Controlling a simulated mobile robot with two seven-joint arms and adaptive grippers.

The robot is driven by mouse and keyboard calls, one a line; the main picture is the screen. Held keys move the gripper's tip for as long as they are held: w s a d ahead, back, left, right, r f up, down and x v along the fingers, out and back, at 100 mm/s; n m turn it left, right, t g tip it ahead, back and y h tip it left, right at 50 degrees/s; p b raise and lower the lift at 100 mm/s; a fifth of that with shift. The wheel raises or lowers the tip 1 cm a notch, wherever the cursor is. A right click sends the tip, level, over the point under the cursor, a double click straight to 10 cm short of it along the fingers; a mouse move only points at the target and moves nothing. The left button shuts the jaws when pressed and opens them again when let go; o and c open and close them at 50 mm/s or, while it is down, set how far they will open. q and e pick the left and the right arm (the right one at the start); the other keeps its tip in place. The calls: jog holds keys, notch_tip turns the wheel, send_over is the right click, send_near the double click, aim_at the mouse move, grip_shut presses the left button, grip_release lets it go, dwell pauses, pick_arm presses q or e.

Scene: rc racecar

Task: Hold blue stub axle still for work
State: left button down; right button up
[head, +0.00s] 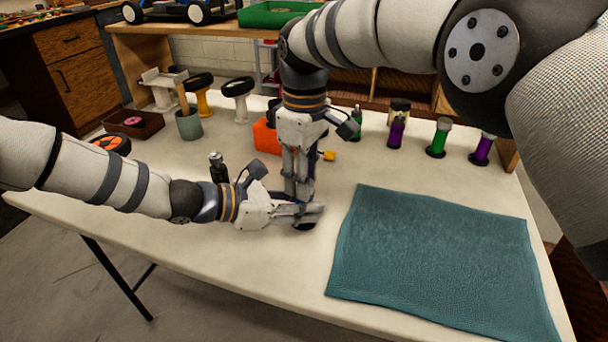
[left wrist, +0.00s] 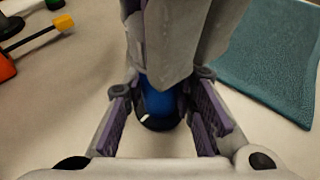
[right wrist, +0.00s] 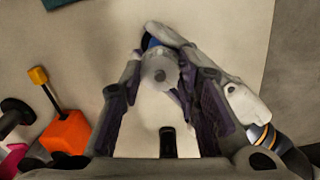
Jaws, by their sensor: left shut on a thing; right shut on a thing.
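The blue stub axle (left wrist: 158,101) shows in the left wrist view as a blue rounded part with a dark lower rim. It sits between the purple-padded fingers of my left gripper (left wrist: 170,118), which is shut on it low over the table. A bit of blue (right wrist: 152,42) also shows in the right wrist view. My right gripper (head: 300,192) points straight down above the axle, with its fingers close to the left ones. It is shut on a grey round part (right wrist: 159,74), seen end-on. The fingers hide most of the axle and where the two parts meet.
A teal mat (head: 440,260) lies to the right. An orange block (head: 266,138) with a yellow-tipped rod stands behind the grippers. A dark bottle (head: 218,169) stands close behind my left wrist. Purple and green bottles (head: 438,138) line the back right. The white table (head: 250,265) is clear in front.

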jog(key=m, duration=0.5)
jog(key=shift+m, duration=0.3)
dwell(0.4)
jog(key=o, duration=1.2)
notch_tip(320, 180, up, 12)
